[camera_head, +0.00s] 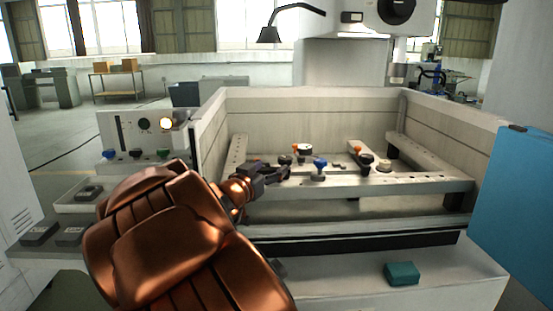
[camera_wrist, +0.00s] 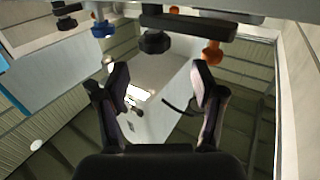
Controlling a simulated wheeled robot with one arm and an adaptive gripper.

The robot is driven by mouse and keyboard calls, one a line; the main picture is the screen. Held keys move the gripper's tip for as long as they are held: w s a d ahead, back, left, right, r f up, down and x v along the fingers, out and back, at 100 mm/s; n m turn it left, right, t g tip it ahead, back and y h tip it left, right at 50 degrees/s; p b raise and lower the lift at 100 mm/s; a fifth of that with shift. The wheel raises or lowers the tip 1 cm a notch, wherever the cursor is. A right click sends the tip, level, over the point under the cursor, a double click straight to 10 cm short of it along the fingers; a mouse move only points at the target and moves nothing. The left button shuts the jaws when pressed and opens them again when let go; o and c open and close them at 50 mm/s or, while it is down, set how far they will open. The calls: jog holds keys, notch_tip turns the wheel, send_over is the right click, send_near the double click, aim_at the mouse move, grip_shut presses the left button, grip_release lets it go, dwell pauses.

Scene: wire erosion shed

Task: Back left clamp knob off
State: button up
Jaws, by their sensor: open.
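Inside the open machine tank, a pale clamp rail (camera_head: 400,184) carries several knobs. Which one is the back left clamp knob I cannot tell for certain. My gripper (camera_head: 284,172) is at the left part of the rail, left of the blue knob. In the wrist view its fingers (camera_wrist: 163,82) are apart and empty. A black knob (camera_wrist: 155,41) and an orange knob (camera_wrist: 212,52) show beyond the fingertips.
The tank walls (camera_head: 310,107) rise behind and at both sides. A control panel (camera_head: 145,134) stands left of the tank. A blue panel (camera_head: 515,190) is at the right. A teal box (camera_head: 402,273) lies on the front ledge. Trays (camera_head: 85,193) with dark blocks sit at left.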

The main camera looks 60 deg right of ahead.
aim_at(283, 162)
jog(key=d, duration=0.5)
jog(key=shift+s+d+b, duration=0.15)
jog(key=shift+d+b, duration=0.05)
jog(key=shift+b, duration=0.1)
jog(key=shift+w+d, duration=0.2)
jog(key=shift+d, duration=1.1)
jog(key=c, duration=1.2)
